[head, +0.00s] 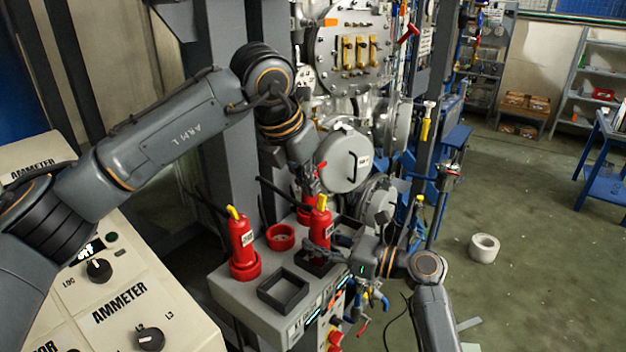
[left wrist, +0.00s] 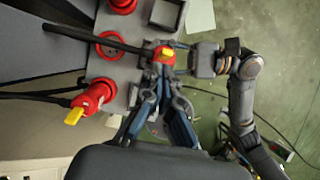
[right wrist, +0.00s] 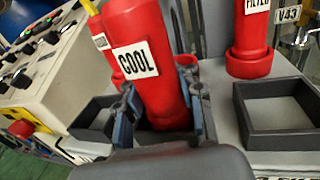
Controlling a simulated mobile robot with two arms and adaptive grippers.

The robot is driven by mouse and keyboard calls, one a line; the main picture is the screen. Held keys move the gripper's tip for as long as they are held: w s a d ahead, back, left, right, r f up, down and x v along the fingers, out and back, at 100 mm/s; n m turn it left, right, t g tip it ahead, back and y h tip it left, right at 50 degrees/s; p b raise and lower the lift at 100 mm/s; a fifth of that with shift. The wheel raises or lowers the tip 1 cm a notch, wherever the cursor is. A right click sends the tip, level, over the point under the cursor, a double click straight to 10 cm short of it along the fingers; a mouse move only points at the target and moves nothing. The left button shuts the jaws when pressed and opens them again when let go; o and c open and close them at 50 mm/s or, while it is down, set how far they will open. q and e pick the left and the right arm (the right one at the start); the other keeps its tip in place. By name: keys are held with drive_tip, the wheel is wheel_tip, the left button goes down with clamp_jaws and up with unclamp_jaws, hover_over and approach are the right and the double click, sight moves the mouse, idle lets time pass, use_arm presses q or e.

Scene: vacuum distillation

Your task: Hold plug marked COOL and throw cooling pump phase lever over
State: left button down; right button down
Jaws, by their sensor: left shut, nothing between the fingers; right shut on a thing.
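The red plug marked COOL (right wrist: 136,60) stands upright, with a yellow lever-like tab on top (head: 322,202). My right gripper (head: 325,246) is shut around its lower body, one finger on each side in the right wrist view. The plug's base is within a dark square frame, partly hidden by my fingers. My left gripper (head: 314,187) is above the plug's top, fingers together and empty. In the left wrist view the yellow tab (left wrist: 167,51) is close by the left fingertips; I cannot tell whether they touch. No lever is labelled as the phase lever.
Another red plug (head: 241,238) stands left in a red socket; the FILTER plug (right wrist: 250,30) is also seated. An empty red socket (head: 280,238) and an empty black square frame (head: 283,304) are nearby. Dark cables cross behind. AMMETER panels (head: 120,290) stand at the left.

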drive_tip(key=shift+d, duration=0.1)
use_arm(q)
drive_tip(key=w+d+v, duration=0.1)
drive_tip(key=v, duration=0.9)
drive_tip(key=shift+r, duration=0.65)
drive_tip(key=shift+a, duration=0.1)
use_arm(e)
drive_tip(key=c, duration=0.8)
unclamp_jaws()
drive_tip(key=v, duration=1.2)
